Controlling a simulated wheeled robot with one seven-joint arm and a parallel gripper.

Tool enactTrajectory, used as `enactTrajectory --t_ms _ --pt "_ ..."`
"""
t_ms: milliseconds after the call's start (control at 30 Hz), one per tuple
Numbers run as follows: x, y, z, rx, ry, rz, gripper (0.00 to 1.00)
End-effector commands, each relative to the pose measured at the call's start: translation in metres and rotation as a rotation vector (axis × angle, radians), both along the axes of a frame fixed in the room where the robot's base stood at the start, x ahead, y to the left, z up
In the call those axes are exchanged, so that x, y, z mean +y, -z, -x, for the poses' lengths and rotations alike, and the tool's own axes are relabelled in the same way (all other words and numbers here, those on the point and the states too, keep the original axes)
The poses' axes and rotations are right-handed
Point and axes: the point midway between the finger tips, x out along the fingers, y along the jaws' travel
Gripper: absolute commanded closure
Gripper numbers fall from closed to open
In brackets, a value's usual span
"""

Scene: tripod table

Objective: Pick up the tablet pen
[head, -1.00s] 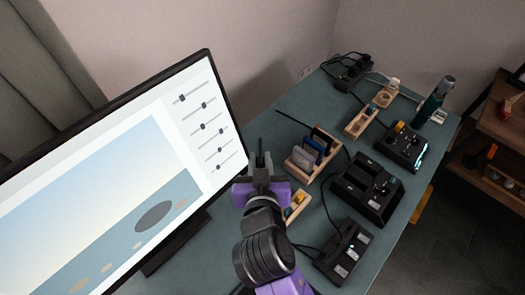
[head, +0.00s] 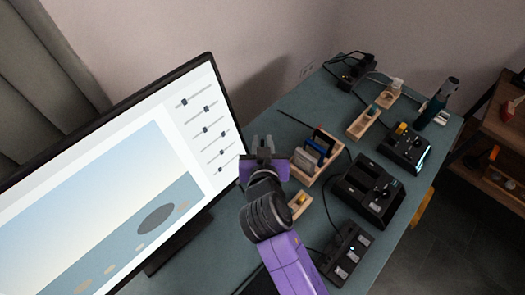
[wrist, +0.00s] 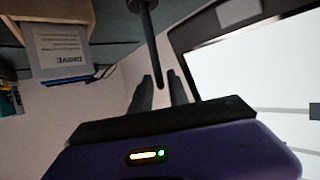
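In the wrist view, which looks upside down, a slim dark rod that looks like the tablet pen (wrist: 152,45) stands up from a round dark base (wrist: 141,4) on the table. Its rounded free end shows between my two finger tips. I cannot tell whether it is level with them in depth. My gripper (wrist: 160,82) is open, with a gap between the fingers. In the head view my gripper (head: 263,145) is above the table beside the monitor's right edge; the pen is not clearly seen there, probably hidden behind the gripper.
The large monitor (head: 130,190) stands close on the left. A wooden rack (head: 318,158) with upright cards is just right of my gripper. Black devices (head: 368,190) and a dark bottle (head: 436,103) stand farther right. A thin dark strip (head: 294,120) lies on the teal table.

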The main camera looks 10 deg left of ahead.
Motion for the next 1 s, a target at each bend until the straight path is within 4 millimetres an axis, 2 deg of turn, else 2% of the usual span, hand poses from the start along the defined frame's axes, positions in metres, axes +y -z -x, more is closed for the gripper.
enactTrajectory --t_ms 100,333,367,467,1000 --pt "0.0009 0.0035 -0.0076 0.001 0.0 -0.001 0.79" --pt "0.0012 0.0043 -0.0087 0.001 -0.001 -0.001 0.79" --pt "0.0013 0.0042 -0.0086 0.001 -0.001 -0.001 0.81" --pt "0.0012 0.0042 -0.0085 0.001 -0.001 -0.001 1.0" --pt "0.0013 0.0041 -0.0084 0.0 -0.001 -0.001 1.0"
